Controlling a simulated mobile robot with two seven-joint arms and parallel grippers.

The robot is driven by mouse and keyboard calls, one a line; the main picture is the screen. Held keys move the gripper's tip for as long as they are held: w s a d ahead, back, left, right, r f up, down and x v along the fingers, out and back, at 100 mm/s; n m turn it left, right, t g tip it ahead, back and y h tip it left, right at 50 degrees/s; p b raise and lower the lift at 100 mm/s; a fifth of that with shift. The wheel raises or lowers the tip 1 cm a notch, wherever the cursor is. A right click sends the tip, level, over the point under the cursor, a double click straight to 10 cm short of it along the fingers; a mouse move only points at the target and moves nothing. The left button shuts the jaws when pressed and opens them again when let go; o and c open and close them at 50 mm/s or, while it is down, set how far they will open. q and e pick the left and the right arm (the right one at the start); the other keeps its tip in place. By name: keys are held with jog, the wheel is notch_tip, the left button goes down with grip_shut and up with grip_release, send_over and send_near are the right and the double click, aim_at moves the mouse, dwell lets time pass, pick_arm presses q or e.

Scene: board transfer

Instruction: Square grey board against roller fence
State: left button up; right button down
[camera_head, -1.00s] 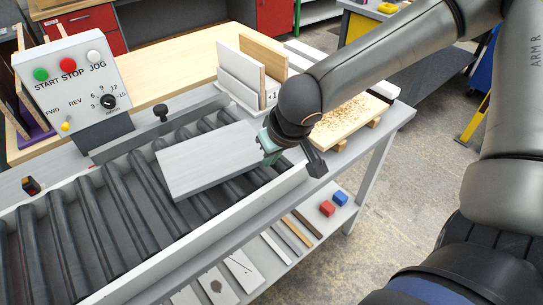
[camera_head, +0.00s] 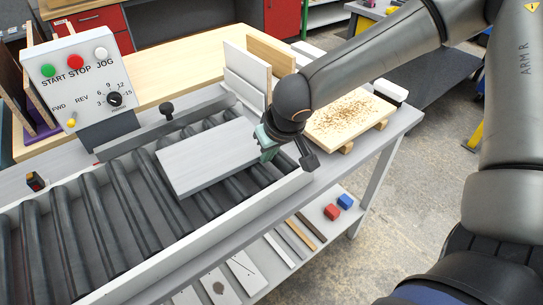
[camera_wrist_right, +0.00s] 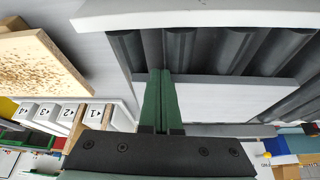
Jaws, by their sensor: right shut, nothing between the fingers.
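The grey board (camera_head: 208,157) lies flat on the black rollers (camera_head: 130,205). Its long far edge looks about parallel to the grey fence (camera_head: 190,122) with the black knob, with a strip of rollers showing between them. My right gripper (camera_head: 266,147) is low at the board's right end, its fingers shut and empty. In the right wrist view the green fingers (camera_wrist_right: 158,98) are pressed together beside the end of the board (camera_wrist_right: 225,97); they look close to or touching it, but contact is not certain. My left gripper is not in view.
A pale side rail (camera_head: 205,235) runs along the near side of the rollers. A control box (camera_head: 80,80) stands at the left. Upright panels (camera_head: 250,72) and a chip-strewn board (camera_head: 350,116) lie beyond my right gripper. Offcuts sit on the lower shelf (camera_head: 320,235).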

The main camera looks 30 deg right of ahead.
jog(key=shift+w, duration=0.4)
dwell(0.3)
jog(key=shift+s+b, duration=0.45)
jog(key=shift+s, duration=0.75)
jog(key=shift+r, duration=0.1)
notch_tip(320, 180, up, 7)
jog(key=p, duration=0.6)
